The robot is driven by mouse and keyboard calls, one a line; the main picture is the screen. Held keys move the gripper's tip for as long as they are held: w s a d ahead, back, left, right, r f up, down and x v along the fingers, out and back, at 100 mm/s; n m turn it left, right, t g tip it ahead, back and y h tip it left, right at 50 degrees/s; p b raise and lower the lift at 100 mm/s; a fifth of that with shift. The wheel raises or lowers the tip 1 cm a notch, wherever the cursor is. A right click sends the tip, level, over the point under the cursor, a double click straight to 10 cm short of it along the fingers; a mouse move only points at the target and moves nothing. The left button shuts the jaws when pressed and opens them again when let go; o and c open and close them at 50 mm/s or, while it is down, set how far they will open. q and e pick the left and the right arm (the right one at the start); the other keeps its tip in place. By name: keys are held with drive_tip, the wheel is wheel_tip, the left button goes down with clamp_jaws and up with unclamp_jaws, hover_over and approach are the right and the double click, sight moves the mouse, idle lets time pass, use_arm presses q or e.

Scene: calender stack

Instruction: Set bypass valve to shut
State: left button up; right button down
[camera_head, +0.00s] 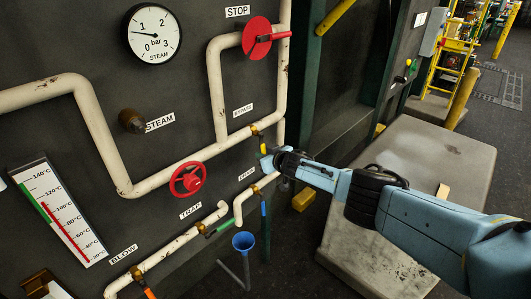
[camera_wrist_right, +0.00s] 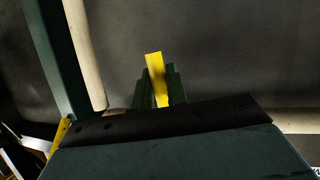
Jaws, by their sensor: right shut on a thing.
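The bypass valve (camera_head: 256,130) is a small brass fitting on the cream pipe, below and right of the BYPASS label (camera_head: 243,110). Its yellow lever (camera_head: 262,144) hangs down from the fitting, across the run of the pipe. My right gripper (camera_head: 266,157) reaches in from the right and is shut on the lower part of the lever. In the right wrist view the yellow lever (camera_wrist_right: 156,75) stands between the two dark green fingers (camera_wrist_right: 160,88), its end showing above them. The fingers hide part of the lever. My left gripper is not in view.
A red TRAP handwheel (camera_head: 188,179) sits left of my gripper. A blue-levered DRAIN valve (camera_head: 263,207) and blue funnel (camera_head: 243,242) are below it. The red STOP valve (camera_head: 257,38) is above. A grey slab (camera_head: 410,165) lies under my right arm.

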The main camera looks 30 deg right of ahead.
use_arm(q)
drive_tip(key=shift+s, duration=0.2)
use_arm(e)
drive_tip(key=shift+s+a, duration=0.1)
drive_tip(key=shift+a, duration=0.05)
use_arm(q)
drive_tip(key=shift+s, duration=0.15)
use_arm(e)
drive_tip(key=shift+a+m, duration=0.1)
drive_tip(key=shift+m, duration=0.2)
drive_tip(key=c, duration=1.4)
unclamp_jaws()
